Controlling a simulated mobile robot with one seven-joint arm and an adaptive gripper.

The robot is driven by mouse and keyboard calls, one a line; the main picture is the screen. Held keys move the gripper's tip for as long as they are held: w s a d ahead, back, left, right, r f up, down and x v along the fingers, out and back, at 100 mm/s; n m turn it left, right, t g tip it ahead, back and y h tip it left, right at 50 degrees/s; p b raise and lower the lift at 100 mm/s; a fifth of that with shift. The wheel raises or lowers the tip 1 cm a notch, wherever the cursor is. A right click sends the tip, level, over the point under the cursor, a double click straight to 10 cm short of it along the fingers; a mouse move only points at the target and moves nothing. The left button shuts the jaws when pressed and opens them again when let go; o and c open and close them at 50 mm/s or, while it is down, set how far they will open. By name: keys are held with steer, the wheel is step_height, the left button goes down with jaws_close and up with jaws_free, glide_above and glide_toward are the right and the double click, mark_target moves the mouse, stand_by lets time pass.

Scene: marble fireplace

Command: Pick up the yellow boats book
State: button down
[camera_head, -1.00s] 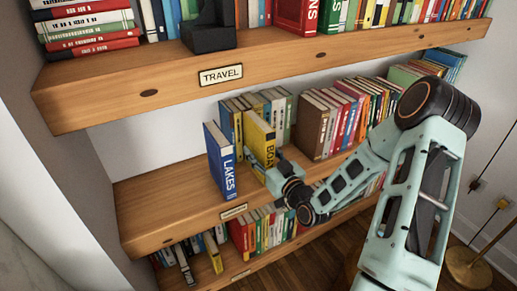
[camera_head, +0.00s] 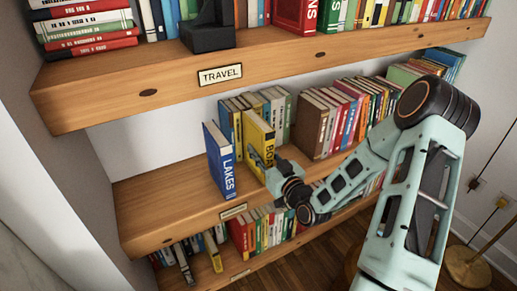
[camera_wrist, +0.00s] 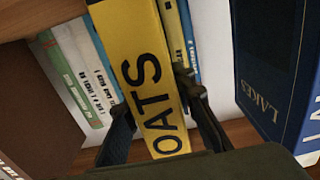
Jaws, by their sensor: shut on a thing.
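The yellow boats book (camera_head: 259,140) stands upright on the middle shelf in the head view, sticking out in front of the row behind it. Its spine with black letters fills the middle of the wrist view (camera_wrist: 142,62). My gripper (camera_head: 268,168) is at the lower part of the spine, reaching in from the right. In the wrist view its two dark fingers (camera_wrist: 160,112) lie on either side of the book, shut on it. The book's lower end is hidden behind the gripper body in the wrist view.
A blue LAKES book (camera_head: 222,162) stands close to the left; it is at the right in the wrist view (camera_wrist: 268,70). Several books (camera_head: 312,128) stand to the right. The shelf's left end (camera_head: 160,205) is bare. The TRAVEL shelf (camera_head: 290,58) overhangs above.

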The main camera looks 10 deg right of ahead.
mark_target(270, 135)
steer(key=shift+r, duration=0.2)
steer(key=shift+r, duration=0.5)
step_height(270, 135, up, 2)
steer(key=shift+r+p, duration=0.1)
steer(key=shift+p, duration=0.4)
steer(key=s+r+p, duration=0.1)
steer(key=s+r, duration=0.1)
steer(key=s+r+p, duration=0.1)
steer(key=s+r, duration=0.1)
steer(key=s, duration=0.1)
steer(key=s+d+r+p, duration=0.1)
steer(key=s+r, duration=0.1)
steer(key=r, duration=0.1)
steer(key=shift+s+r, duration=0.1)
steer(key=shift+s, duration=0.2)
steer(key=shift+s+d+r+p, duration=0.1)
steer(key=shift+s+r+p, duration=0.1)
steer(key=shift+p, duration=0.95)
steer(key=s+r+p, duration=0.2)
steer(key=s+p, duration=0.4)
steer(key=p, duration=0.4)
steer(key=shift+d, duration=0.35)
